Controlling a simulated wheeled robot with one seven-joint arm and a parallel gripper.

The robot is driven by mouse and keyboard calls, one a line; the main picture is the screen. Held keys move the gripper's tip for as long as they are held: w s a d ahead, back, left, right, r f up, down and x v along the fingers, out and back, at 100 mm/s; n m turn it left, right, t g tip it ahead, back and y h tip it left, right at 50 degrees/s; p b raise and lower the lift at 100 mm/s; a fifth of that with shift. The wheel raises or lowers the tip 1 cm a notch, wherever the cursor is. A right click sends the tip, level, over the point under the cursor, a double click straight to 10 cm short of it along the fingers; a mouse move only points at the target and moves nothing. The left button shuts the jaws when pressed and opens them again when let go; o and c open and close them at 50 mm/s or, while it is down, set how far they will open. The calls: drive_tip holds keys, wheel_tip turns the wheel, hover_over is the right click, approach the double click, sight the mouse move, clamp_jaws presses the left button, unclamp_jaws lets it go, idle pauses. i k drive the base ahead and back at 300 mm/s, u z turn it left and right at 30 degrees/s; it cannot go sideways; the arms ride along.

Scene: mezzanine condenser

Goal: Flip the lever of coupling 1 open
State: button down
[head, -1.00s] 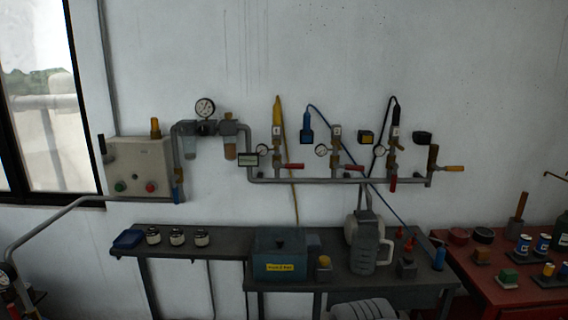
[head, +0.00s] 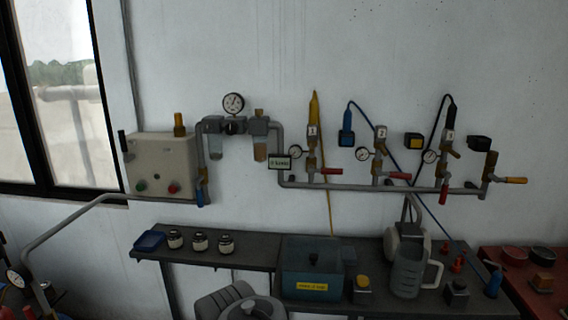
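Coupling 1 (head: 311,144) is on the wall pipe in the head view, with a small tag marked 1 and a yellow hose end above it. Its red lever (head: 330,171) lies level, pointing right, just above the pipe. A round gauge (head: 296,152) sits at its left. Coupling 2 (head: 380,150) has a blue hose and a level red lever (head: 398,176). Coupling 3 (head: 449,147) has a black hose, and a red handle (head: 443,192) hangs down below it. My gripper is not in view, so its state does not show.
A dark bench (head: 262,257) stands below the pipe, bearing a teal box (head: 311,285), a clear jug (head: 408,272) and small jars (head: 200,242). A control box (head: 162,165) is at left. An orange-handled valve (head: 510,180) ends the pipe. The wall above is clear.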

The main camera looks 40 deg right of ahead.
sight(311, 169)
drive_tip(key=z, duration=0.2)
drive_tip(key=i, duration=1.15)
drive_tip(key=z, duration=0.7)
